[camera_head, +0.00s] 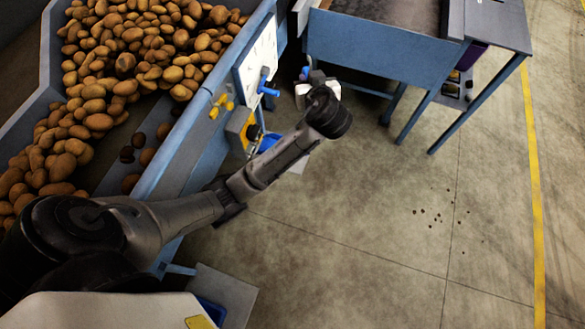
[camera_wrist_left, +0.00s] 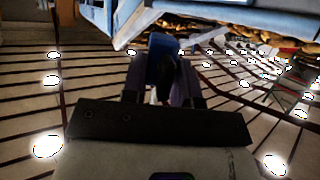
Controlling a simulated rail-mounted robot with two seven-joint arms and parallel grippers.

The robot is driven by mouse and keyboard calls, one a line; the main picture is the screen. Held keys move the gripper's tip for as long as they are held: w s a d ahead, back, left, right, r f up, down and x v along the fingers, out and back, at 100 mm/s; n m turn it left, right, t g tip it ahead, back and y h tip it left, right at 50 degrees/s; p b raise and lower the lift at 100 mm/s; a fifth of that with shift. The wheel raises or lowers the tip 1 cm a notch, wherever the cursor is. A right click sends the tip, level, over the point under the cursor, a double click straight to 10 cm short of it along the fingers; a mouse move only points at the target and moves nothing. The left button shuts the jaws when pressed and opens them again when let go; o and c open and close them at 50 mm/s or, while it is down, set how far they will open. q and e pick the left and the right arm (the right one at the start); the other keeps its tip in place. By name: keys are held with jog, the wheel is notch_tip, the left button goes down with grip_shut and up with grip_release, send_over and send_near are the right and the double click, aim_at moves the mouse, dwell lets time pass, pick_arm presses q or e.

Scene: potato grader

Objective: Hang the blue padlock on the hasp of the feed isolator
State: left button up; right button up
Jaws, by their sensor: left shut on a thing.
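My left gripper (camera_head: 305,76) is beside the blue machine frame, near the right edge of the white panel. In the left wrist view its fingers (camera_wrist_left: 163,85) are shut on a blue thing, which appears to be the blue padlock (camera_wrist_left: 162,52). A small bit of blue (camera_head: 305,71) shows at the gripper in the head view. A yellow box with a black knob (camera_head: 242,130), apparently the feed isolator, is on the machine side, below and left of the gripper. The gripper is apart from it. I cannot make out the hasp. My right gripper is not in view.
The white panel (camera_head: 259,54) carries a blue lever (camera_head: 268,89), with yellow fittings (camera_head: 221,105) below it. Potatoes (camera_head: 130,60) fill the grader at upper left. A blue-framed table (camera_head: 385,45) stands right of the gripper.

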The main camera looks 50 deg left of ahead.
pick_arm(q)
jog(key=s+a+f+n+g+b, duration=0.1)
jog(key=f+n+g+b, duration=0.35)
jog(key=f+b, duration=0.9)
jog(key=s+a+f+n+g+y+b, duration=0.15)
jog(key=f+n+g+b, duration=0.3)
jog(key=f+b, duration=0.85)
jog(key=s+f+n+g+h+b, duration=0.1)
jog(key=f+n+g+b, duration=0.4)
jog(key=f, duration=1.3)
jog(key=s+a+m+b, duration=0.1)
jog(key=s+a, duration=0.2)
jog(key=a, duration=0.2)
jog(key=s+a+f+m+b, duration=0.1)
jog(key=s+a+b, duration=0.1)
jog(key=a, duration=0.4)
jog(key=shift+s+a+f, duration=0.2)
jog(key=shift+s+a, duration=0.05)
jog(key=shift+s, duration=0.25)
jog(key=shift+y, duration=0.25)
jog(key=o, duration=1)
